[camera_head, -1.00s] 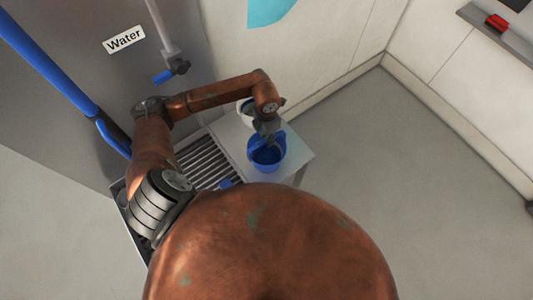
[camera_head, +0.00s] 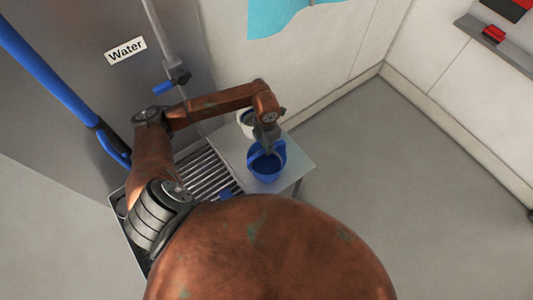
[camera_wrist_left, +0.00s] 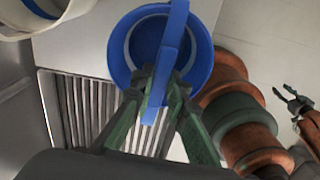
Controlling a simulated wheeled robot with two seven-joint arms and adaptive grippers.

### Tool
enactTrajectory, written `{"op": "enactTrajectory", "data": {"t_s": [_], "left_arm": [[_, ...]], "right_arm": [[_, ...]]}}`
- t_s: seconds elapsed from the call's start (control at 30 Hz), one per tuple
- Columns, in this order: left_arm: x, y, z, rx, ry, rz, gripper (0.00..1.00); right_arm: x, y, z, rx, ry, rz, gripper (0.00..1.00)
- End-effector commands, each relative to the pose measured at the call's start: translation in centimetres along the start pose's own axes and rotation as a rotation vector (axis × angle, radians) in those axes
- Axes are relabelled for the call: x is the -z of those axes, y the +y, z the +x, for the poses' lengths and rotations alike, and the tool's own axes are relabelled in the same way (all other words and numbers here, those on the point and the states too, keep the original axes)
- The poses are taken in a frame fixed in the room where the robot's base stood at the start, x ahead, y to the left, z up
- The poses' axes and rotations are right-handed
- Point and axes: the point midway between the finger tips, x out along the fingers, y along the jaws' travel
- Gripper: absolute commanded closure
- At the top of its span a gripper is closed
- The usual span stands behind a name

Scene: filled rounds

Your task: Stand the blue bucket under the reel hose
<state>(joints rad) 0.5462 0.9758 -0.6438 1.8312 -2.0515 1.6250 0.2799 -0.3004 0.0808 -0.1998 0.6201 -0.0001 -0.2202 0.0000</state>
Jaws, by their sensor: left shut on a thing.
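The blue bucket (camera_head: 266,166) stands upright on a pale side table beside a slatted grate. My left gripper (camera_head: 267,146) is above it. In the left wrist view the left gripper (camera_wrist_left: 162,88) is shut on the blue handle (camera_wrist_left: 172,45), which stands up across the bucket (camera_wrist_left: 200,62). The bucket's inside looks empty. A thick blue hose (camera_head: 48,70) runs down the grey wall at the left; I cannot tell whether it is the reel hose. My right gripper (camera_wrist_left: 291,98) shows at the right edge of the wrist view, its fingers apart and empty.
A white bucket (camera_head: 245,118) stands right behind the blue one. The slatted grate (camera_head: 205,172) lies left of the pale table (camera_head: 294,166). A grey pipe with a blue-levered valve (camera_head: 172,82) hangs by the "Water" label (camera_head: 125,51). Floor at the right is clear.

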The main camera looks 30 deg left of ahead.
Motion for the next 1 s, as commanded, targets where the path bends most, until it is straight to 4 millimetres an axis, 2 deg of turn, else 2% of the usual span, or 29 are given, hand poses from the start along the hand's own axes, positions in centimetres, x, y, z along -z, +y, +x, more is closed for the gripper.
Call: {"op": "enactTrajectory", "data": {"t_s": [0.3, 0.5, 0.77, 0.87, 1.0], "left_arm": [[-0.1, 0.1, -5.8, -0.003, -0.005, 0.001, 1.00], [-0.1, 0.1, -8.7, -0.002, -0.003, 0.000, 1.00], [-0.1, -0.1, -9.7, -0.001, -0.001, 0.026, 1.00], [-0.2, -0.3, -9.9, -0.001, -0.003, 0.113, 1.00], [-0.4, -1.0, -10.3, -0.003, -0.006, 0.354, 1.00]], "right_arm": [[-0.1, -0.1, 0.4, 0.000, -0.001, 0.000, 0.60], [-0.1, -0.1, 0.5, 0.001, -0.001, 0.000, 0.60], [-0.1, -0.2, 0.6, 0.002, -0.001, 0.000, 0.60], [-0.1, -0.2, 0.6, 0.002, -0.001, 0.000, 0.60], [-0.1, -0.2, 0.6, 0.002, -0.001, 0.000, 0.60]]}}
